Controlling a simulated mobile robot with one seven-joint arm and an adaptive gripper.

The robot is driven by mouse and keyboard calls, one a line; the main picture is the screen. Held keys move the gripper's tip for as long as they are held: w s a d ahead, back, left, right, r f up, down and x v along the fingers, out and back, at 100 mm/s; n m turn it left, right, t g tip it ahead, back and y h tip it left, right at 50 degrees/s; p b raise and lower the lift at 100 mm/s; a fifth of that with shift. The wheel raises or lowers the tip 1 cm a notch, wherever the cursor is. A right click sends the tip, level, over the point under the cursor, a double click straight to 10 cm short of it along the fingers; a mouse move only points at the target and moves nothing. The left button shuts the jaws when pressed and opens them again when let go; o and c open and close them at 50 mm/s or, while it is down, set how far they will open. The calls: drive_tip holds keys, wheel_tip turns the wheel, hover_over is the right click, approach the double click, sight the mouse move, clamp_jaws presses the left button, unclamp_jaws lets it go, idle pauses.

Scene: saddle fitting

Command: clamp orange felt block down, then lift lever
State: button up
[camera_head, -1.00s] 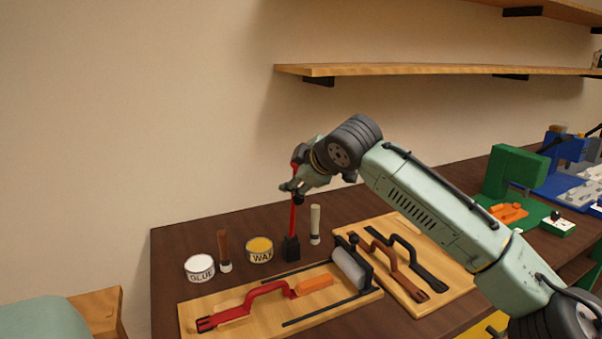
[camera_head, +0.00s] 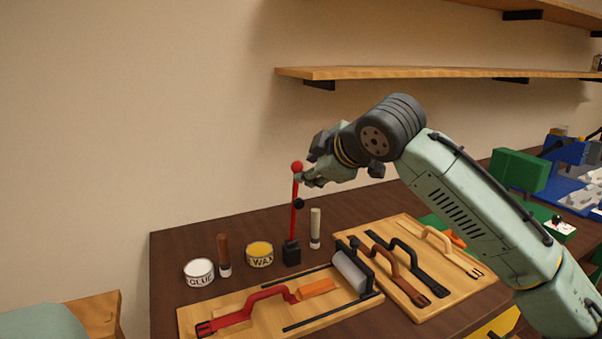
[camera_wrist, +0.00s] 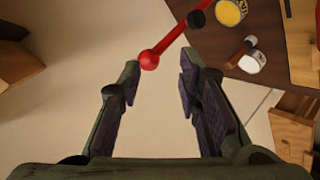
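The red lever (camera_head: 295,205) stands upright on a small black base (camera_head: 291,252), with a red ball (camera_head: 297,167) on top and a black knob partway up. My gripper (camera_head: 303,180) is open and empty, close to the ball's right side. In the wrist view the ball (camera_wrist: 149,61) shows just beyond and between the spread fingertips (camera_wrist: 160,78); contact cannot be told. An orange block (camera_head: 317,288) lies on the near wooden board (camera_head: 235,328), beside the right end of a red curved piece (camera_head: 262,295). Another orange piece (camera_head: 456,239) is partly hidden behind my arm.
A glue tin (camera_head: 199,272), a wax tin (camera_head: 260,254) and two upright handled tools stand left and right of the lever. A grey roller (camera_head: 349,271) stands on the near board. Several curved pieces lie on a second board (camera_head: 420,309). The wall shelf (camera_head: 420,73) hangs above.

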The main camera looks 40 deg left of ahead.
drive_tip(key=v, duration=0.3)
drive_tip(key=shift+d+f, duration=0.1)
idle(0.5)
